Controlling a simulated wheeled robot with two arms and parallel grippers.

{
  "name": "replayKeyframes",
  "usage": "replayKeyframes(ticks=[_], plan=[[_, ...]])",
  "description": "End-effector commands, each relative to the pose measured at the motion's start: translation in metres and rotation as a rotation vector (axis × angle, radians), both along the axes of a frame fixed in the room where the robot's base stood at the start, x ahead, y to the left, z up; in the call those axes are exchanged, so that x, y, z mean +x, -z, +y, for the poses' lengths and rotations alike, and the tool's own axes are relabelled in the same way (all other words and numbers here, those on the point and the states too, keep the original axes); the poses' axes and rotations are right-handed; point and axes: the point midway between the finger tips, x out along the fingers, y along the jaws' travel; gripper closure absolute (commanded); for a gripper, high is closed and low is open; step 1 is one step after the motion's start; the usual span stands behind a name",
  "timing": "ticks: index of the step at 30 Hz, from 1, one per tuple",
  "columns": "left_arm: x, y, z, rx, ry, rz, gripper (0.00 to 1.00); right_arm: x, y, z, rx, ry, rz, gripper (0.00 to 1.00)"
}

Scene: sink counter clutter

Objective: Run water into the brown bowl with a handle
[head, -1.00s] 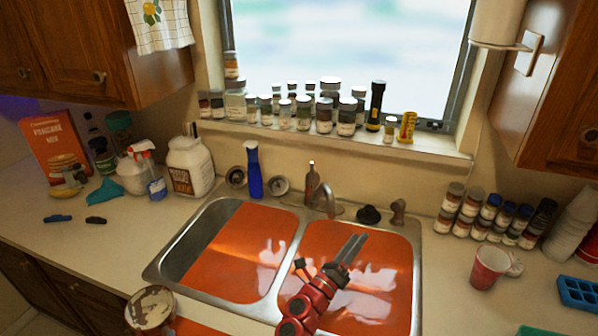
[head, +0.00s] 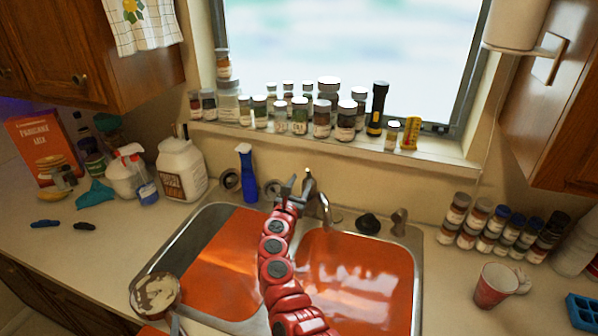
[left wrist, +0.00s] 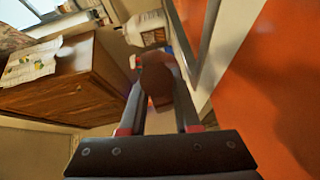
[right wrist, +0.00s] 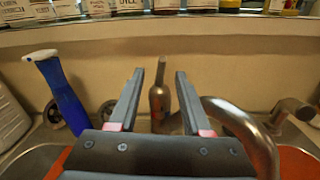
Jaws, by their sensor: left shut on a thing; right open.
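The brown bowl (head: 156,294) with a pale, blotchy inside shows at the lower left of the head view, by the left basin's front edge. My left gripper (head: 177,324), mostly out of frame there, is shut on it; brown also fills the gap between its fingers in the left wrist view (left wrist: 158,82). My right gripper (head: 289,188) is open and empty at the back of the sink, just left of the faucet (head: 324,206). In the right wrist view the upright faucet lever (right wrist: 158,100) stands between and beyond the open fingers, and the curved spout (right wrist: 235,112) is right of them.
The sink has a left basin (head: 222,265) and right basin (head: 358,275), both orange inside. A blue spray bottle (head: 247,178) stands left of the right gripper. Several jars line the windowsill. A red cup (head: 494,285) stands on the right counter.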

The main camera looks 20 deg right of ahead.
Motion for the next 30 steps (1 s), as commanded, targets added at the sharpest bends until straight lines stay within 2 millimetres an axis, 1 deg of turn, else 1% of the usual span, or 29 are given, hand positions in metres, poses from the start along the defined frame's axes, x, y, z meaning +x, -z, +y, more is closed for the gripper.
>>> replayKeyframes(ticks=[1, 6, 12, 18, 28, 30], plan=[[0.000, 0.003, 0.000, 0.000, -0.001, -0.003, 1.00, 0.008, -0.001, -0.007, -0.006, 0.004, -0.002, 0.51], [0.000, 0.015, 0.000, 0.000, -0.001, -0.003, 1.00, 0.030, 0.002, -0.021, -0.006, 0.003, 0.001, 0.51], [0.000, 0.029, 0.000, 0.000, -0.001, -0.003, 1.00, 0.049, 0.003, -0.032, -0.005, 0.002, 0.001, 0.51], [0.000, 0.034, 0.000, 0.000, -0.002, -0.003, 1.00, 0.057, 0.000, -0.039, -0.002, 0.004, -0.001, 0.51], [0.000, 0.034, 0.000, 0.000, -0.002, -0.003, 1.00, 0.058, 0.000, -0.040, -0.002, 0.005, 0.001, 0.51], [0.000, 0.034, 0.000, 0.000, -0.002, -0.003, 1.00, 0.058, 0.000, -0.040, -0.002, 0.005, 0.001, 0.64]])
